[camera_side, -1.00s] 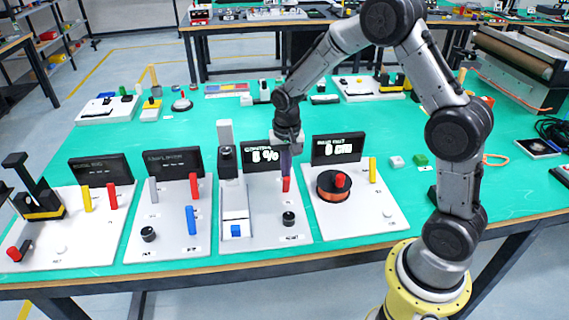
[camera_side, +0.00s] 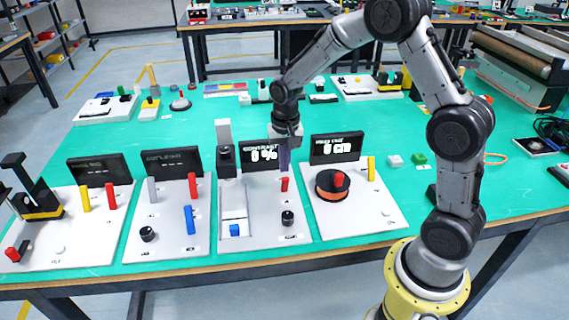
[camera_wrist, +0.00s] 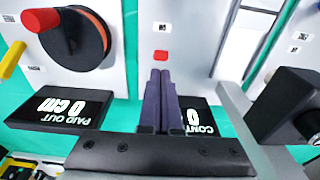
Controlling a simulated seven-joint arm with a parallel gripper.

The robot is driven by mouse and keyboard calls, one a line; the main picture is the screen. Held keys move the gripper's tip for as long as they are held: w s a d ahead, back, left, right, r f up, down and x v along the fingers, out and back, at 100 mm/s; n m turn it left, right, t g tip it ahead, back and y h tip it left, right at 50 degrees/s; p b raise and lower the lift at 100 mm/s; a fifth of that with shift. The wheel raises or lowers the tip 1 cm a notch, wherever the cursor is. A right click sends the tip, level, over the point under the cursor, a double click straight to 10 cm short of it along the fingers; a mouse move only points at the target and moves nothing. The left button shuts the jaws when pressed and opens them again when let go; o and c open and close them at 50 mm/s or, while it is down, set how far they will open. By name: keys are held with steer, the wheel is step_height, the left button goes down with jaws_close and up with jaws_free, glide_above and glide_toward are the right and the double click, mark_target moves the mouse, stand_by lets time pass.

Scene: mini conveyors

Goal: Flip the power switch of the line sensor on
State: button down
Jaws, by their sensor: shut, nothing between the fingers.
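The line sensor looks to be the white panel (camera_side: 262,222) with a black sensor head (camera_side: 225,160) on a post. Its lit display (camera_side: 264,153) reads "CONTRAST" and 0 %. Its red switch (camera_side: 284,184) is a small lever in front of the display; it also shows in the wrist view (camera_wrist: 161,56). My gripper (camera_side: 285,168) is shut and empty, fingers pointing down, just above and behind the red switch. In the wrist view the fingertips (camera_wrist: 160,73) show a small gap to the switch and partly cover the display (camera_wrist: 196,118).
On the right stands a panel with an orange spool (camera_side: 332,187), a yellow lever (camera_side: 371,168) and a lit "PAID OUT" display (camera_side: 337,148). Left of the sensor is a panel with a blue lever (camera_side: 190,219) and a dark display (camera_side: 172,161). The sensor post stands close to my gripper.

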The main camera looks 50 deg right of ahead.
steer(key=s+a+r, duration=0.4)
steer(key=r, duration=0.3)
steer(key=shift+s+a+r, duration=0.25)
steer(key=shift+r, duration=0.1)
